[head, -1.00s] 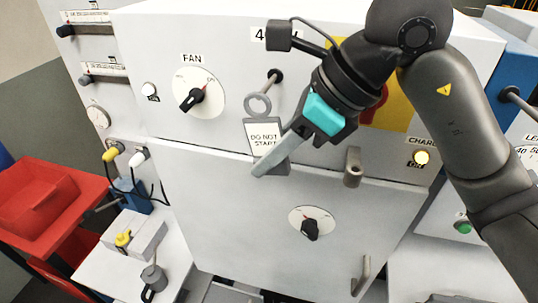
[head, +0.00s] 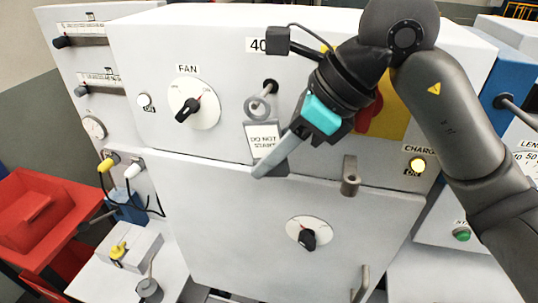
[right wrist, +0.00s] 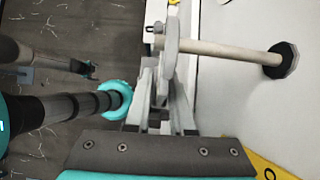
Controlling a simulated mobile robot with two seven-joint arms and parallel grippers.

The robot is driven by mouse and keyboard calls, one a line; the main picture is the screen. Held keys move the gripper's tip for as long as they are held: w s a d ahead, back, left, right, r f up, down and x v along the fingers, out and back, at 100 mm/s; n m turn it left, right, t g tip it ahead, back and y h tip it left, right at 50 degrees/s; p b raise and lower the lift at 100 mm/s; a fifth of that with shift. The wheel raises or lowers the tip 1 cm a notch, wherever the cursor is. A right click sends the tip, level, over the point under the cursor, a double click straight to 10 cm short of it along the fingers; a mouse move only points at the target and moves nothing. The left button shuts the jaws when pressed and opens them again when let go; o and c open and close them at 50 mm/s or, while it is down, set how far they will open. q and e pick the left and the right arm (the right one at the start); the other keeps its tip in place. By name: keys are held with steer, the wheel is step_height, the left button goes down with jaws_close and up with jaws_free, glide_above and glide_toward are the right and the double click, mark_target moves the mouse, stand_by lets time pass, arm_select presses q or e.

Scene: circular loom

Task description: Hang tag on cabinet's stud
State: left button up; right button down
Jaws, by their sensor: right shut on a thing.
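The white tag (head: 264,142) reads "DO NOT START" and has a grey ring (head: 257,108) at its top. My right gripper (head: 272,163) is shut on the tag's lower part, and the tag hangs upright in front of the cabinet (head: 240,215). The stud (head: 270,88) sticks out of the cabinet's upper face. In the right wrist view the pale stud (right wrist: 232,54) ends at a dark base on the cabinet. The ring (right wrist: 171,52) is seen edge-on there, and the rod shows on both sides, so the ring appears to be around the stud's outer end.
A fan dial (head: 192,104) is left of the stud, and a yellow plate (head: 392,112) with a red knob is to its right. A hook-like handle (head: 350,176) projects below. A red bin (head: 35,212) stands at the lower left.

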steer(key=shift+w+f+b, duration=0.1)
steer(key=shift+f+b, duration=0.15)
steer(key=shift+b, duration=0.15)
stand_by(0.4)
steer(key=c, duration=0.7)
jaws_free()
